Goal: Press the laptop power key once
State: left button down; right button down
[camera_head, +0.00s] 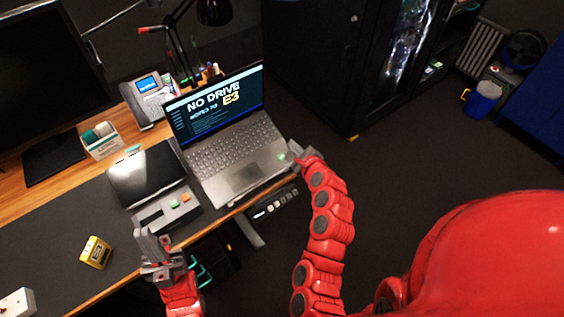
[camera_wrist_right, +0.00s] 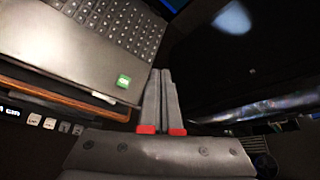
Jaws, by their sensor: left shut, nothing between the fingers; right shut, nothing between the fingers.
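An open laptop (camera_head: 236,176) sits on the desk, tilted in the head view. Its lit screen (camera_head: 215,104) reads "NO DRIVE" and "MOVED TO E3". My right gripper (camera_head: 293,151) is shut and empty at the right edge of the keyboard. In the right wrist view the shut fingers (camera_wrist_right: 160,75) point along the laptop's side, near a green sticker (camera_wrist_right: 123,81) on the palm rest. I cannot pick out the power key among the keys (camera_wrist_right: 125,22), or tell whether the fingers touch the laptop. My left gripper (camera_head: 146,236) is shut and empty over the desk's front edge.
A yellow cube (camera_head: 95,252), a desk phone (camera_head: 147,98) and a lamp (camera_head: 180,50) are on the desk. A dark cabinet (camera_head: 310,60) stands behind; open floor lies right.

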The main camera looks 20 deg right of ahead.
aim_at(282, 157)
jog(key=shift+a+f, duration=0.1)
jog(key=shift+f, duration=0.15)
jog(key=w+f+b, duration=0.1)
jog(key=f, duration=0.1)
jog(key=f+b, duration=0.2)
jog(key=w+a+f+b, duration=0.1)
jog(key=f+b, duration=0.1)
jog(key=f, duration=0.1)
jog(key=shift+w, duration=0.35)
jog(key=shift+w+f, duration=0.15)
jog(key=shift+f, duration=0.3)
dwell(1.6)
jog(key=shift+w+a+f+b, duration=0.1)
jog(key=shift+w+f+b, duration=0.1)
jog(key=shift+f+b, duration=0.2)
